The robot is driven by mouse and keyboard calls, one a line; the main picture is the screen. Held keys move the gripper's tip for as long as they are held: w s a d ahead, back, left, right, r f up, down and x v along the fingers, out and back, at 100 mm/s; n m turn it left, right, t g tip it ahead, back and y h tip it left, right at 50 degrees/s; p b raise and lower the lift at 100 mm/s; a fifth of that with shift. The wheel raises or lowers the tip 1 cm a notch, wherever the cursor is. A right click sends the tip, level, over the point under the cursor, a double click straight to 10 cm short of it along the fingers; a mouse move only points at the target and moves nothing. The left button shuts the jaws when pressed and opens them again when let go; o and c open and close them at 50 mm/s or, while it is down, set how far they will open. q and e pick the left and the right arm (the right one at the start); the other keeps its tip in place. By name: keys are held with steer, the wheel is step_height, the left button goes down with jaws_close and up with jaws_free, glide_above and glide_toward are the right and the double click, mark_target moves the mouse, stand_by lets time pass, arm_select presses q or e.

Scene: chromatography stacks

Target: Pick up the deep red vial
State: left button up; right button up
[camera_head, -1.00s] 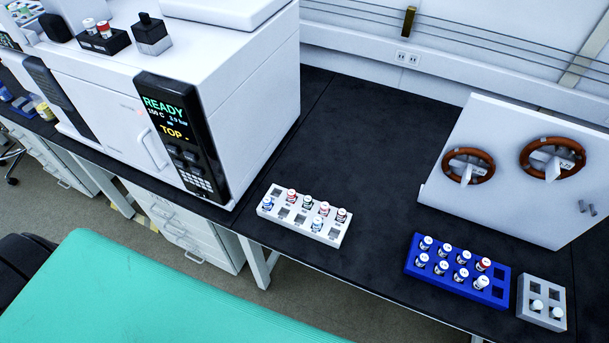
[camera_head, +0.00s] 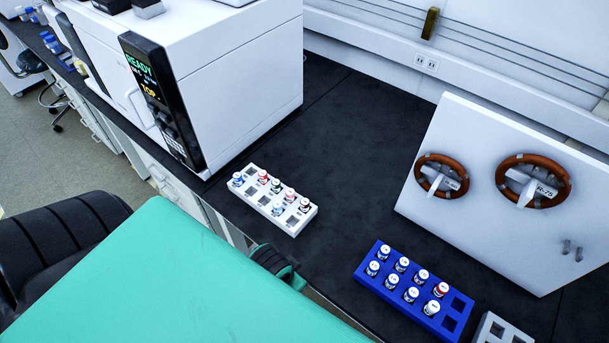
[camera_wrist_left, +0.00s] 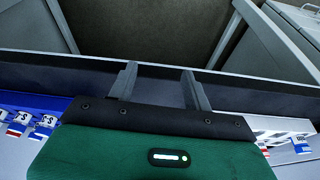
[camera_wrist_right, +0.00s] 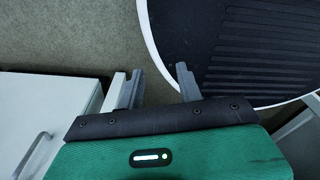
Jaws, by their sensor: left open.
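A white rack (camera_head: 290,228) on the black bench holds several small vials with coloured caps. Red-toned caps there are a red vial (camera_head: 262,176), a pinkish-red vial (camera_head: 290,195) and a darker red-looking vial (camera_head: 304,205). Another red-capped vial (camera_head: 441,289) stands in the blue rack (camera_head: 452,322). Which is the deep red one I cannot tell for certain. My left gripper (camera_wrist_left: 159,72) is open and empty near the bench edge, with vials in racks at both sides of its wrist view. My right gripper (camera_wrist_right: 160,70) is open and empty above the floor.
A large white instrument (camera_head: 235,75) with a lit panel stands left of the white rack. A white panel with brown rings (camera_head: 480,215) stands at the right. A grey rack (camera_head: 490,325) sits beside the blue rack. The bench (camera_head: 345,150) between is clear.

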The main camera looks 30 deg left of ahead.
arm_select(q)
steer(key=w+d+r+n, duration=0.1)
steer(key=w, duration=0.1)
steer(key=w+d+r+h, duration=0.1)
steer(key=w, duration=0.2)
steer(key=w+d+r+n, duration=0.1)
steer(key=w+r, duration=0.1)
steer(key=shift+w+n, duration=0.2)
steer(key=shift+n, duration=0.1)
steer(key=w+r+n, duration=0.3)
steer(key=w, duration=0.2)
steer(key=n+g+y, duration=0.2)
steer(key=n+g, duration=0.1)
steer(key=n, duration=0.8)
glide_toward(305, 201)
step_height(305, 201, down, 5)
steer(key=shift+w+f, duration=0.1)
steer(key=f, duration=0.2)
steer(key=f+p, duration=0.1)
steer(key=f, duration=0.1)
steer(key=shift+a+f, duration=0.1)
steer(key=shift+a, duration=0.1)
steer(key=shift+f+p, duration=0.3)
steer(key=shift+f, duration=0.15)
arm_select(e)
steer(key=shift+w+d+r, duration=0.15)
steer(key=shift+d+r, duration=0.4)
steer(key=shift+r, duration=0.1)
arm_select(q)
steer(key=c, duration=1.1)
